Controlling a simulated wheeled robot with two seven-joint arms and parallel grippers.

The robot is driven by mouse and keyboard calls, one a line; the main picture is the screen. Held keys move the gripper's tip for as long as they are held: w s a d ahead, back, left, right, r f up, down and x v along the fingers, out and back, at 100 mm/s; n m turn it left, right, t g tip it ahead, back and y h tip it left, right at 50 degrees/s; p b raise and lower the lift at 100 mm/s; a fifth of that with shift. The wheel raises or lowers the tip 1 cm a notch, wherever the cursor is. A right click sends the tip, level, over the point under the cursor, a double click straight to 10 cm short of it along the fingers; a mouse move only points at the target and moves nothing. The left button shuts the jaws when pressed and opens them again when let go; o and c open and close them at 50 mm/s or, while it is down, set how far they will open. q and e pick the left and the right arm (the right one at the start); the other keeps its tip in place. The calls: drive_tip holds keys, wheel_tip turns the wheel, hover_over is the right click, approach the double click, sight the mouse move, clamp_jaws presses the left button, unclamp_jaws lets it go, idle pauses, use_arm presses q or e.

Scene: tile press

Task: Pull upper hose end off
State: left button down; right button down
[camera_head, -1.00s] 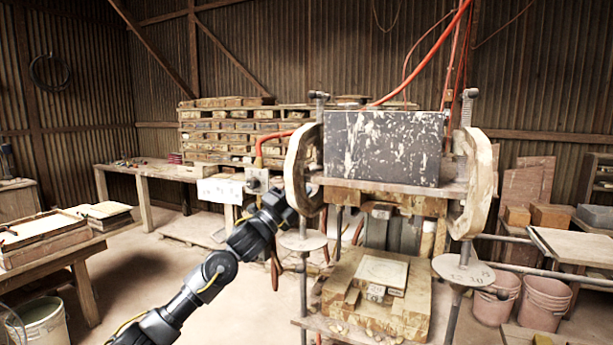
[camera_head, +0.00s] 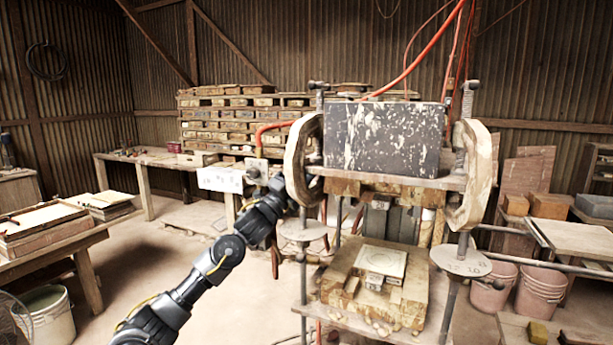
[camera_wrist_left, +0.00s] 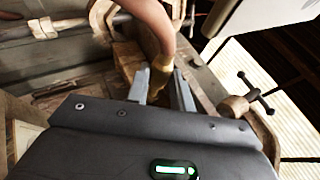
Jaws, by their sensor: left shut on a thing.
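The red upper hose (camera_head: 270,127) bends down at the left side of the press (camera_head: 392,140). Its end runs toward a small valve block (camera_head: 256,167). In the left wrist view a reddish hose (camera_wrist_left: 150,18) comes down to a yellowish brass end (camera_wrist_left: 161,70) between my two fingers. My left gripper (camera_wrist_left: 160,88) is shut on this hose end. In the head view my left gripper (camera_head: 281,190) is beside the press's left round plate, and its fingertips are hard to make out. I cannot tell whether the hose end is still seated. My right gripper is not in view.
The thick wooden side plate (camera_head: 300,160) stands close to my left gripper. A workbench (camera_head: 150,160) and stacked bricks (camera_head: 240,115) are behind. A table with trays (camera_head: 40,235) is at the left. Pink buckets (camera_head: 541,292) stand at the right. Open floor lies left of the press.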

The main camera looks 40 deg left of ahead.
use_arm(q)
drive_tip(key=a, duration=0.1)
drive_tip(key=s+a+b, duration=0.1)
drive_tip(key=a, duration=0.1)
drive_tip(key=shift+a, duration=0.1)
drive_tip(key=c, duration=1.5)
unclamp_jaws()
drive_tip(key=shift+a, duration=0.15)
drive_tip(key=shift+s+b, duration=0.1)
drive_tip(key=shift+b, duration=0.2)
